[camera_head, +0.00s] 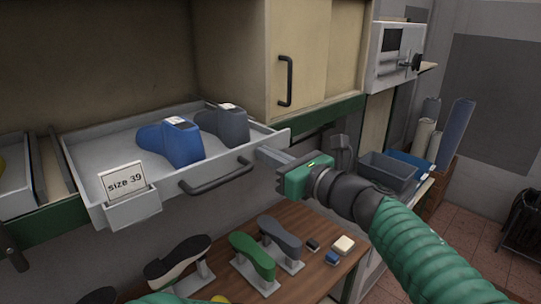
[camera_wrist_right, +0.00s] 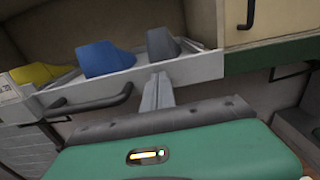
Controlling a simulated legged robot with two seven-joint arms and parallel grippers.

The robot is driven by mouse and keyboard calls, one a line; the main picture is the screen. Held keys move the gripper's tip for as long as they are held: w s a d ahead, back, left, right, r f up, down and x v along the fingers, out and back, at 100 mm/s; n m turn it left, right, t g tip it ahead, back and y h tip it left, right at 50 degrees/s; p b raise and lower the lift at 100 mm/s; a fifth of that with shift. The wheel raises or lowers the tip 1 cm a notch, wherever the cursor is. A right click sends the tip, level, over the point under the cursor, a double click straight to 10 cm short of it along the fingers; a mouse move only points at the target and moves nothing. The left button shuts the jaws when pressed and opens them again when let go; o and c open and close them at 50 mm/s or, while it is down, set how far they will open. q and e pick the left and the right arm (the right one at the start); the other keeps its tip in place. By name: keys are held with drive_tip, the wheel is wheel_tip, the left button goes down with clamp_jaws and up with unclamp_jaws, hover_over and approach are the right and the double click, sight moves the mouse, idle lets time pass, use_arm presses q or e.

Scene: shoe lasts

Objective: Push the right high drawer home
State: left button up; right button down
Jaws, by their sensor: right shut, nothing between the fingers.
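The high drawer (camera_head: 245,150) is a grey tray standing out from the cabinet, with a dark bar handle (camera_head: 216,178) and a "size 39" card (camera_head: 123,182). A blue shoe last (camera_head: 172,143) and a grey shoe last (camera_head: 226,122) stand inside it. My right gripper (camera_head: 262,155) is shut and empty, its fingertips at the right end of the drawer front. In the right wrist view the shut fingers (camera_wrist_right: 159,82) overlap the drawer front (camera_wrist_right: 120,80), right of the handle (camera_wrist_right: 92,104); contact is unclear. My left gripper is not in view.
Another drawer (camera_head: 15,190) stands at the left edge. A cupboard door (camera_head: 315,50) with a dark handle is above right. Below, a wooden bench (camera_head: 318,262) carries several shoe forms. A grey bin (camera_head: 388,170) stands to the right, behind my right arm.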

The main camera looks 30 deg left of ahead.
drive_tip(key=shift+a, duration=0.1)
drive_tip(key=p+x, duration=0.2)
drive_tip(key=x, duration=0.2)
drive_tip(key=shift+r, duration=0.1)
drive_tip(key=shift+a, duration=0.15)
